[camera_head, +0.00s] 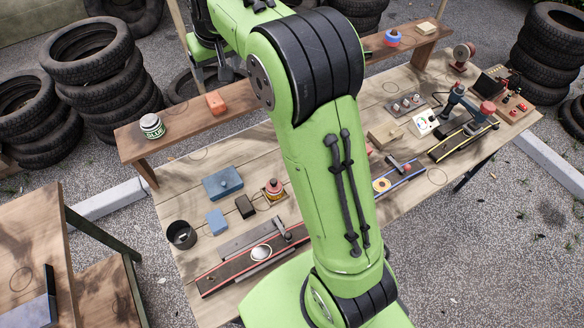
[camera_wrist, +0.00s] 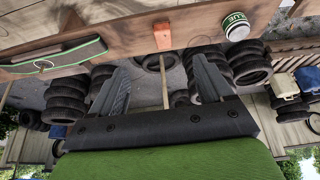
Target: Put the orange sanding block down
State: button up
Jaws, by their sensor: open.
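The orange sanding block (camera_head: 215,103) rests on the raised wooden shelf (camera_head: 185,122) along the back of the workbench, right of the glue tin. In the wrist view, which looks upside down, the orange block (camera_wrist: 162,36) sits at the shelf's edge, beyond the fingertips. My gripper (camera_wrist: 162,75) is open, with its two dark fingers wide apart and nothing between them. A gap shows between the fingers and the block.
The glue tin (camera_head: 152,126) stands on the shelf's left end. Shelf space between tin and block is clear. Tyre stacks (camera_head: 100,85) stand behind.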

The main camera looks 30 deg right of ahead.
jog(key=s+r, duration=0.3)
jog(key=s, duration=0.7)
jog(key=s+r, duration=0.2)
jog(key=s, duration=0.8)
jog(key=s+f, duration=0.5)
jog(key=s, duration=0.9)
jog(key=shift+t, duration=0.4)
